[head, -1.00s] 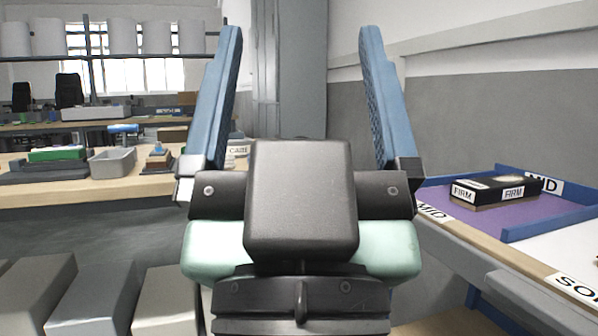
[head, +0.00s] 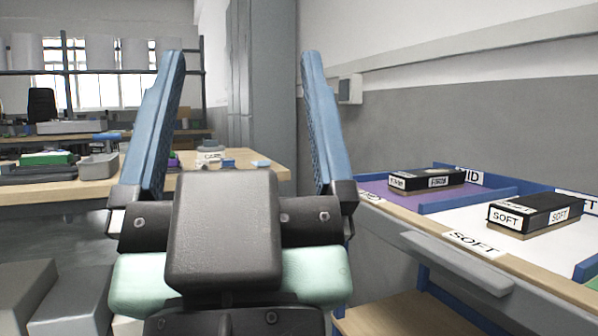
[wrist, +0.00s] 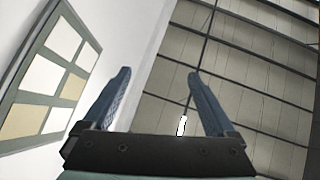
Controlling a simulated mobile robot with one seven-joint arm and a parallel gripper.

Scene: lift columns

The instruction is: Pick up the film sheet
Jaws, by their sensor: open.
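My gripper (head: 238,125) is open and empty, its two blue fingers pointing up in front of the head camera. It also shows in the wrist view (wrist: 158,98), with only wall and ceiling beyond the fingers. I cannot make out a film sheet in either view. The near bench on the left is partly hidden behind my gripper.
A wooden bench (head: 50,192) with a grey bin (head: 98,167) stands at the left. At the right, a blue-edged table has a purple section with a black FIRM box (head: 427,181) and a white section with a black SOFT box (head: 535,214). Grey blocks (head: 68,300) are at lower left.

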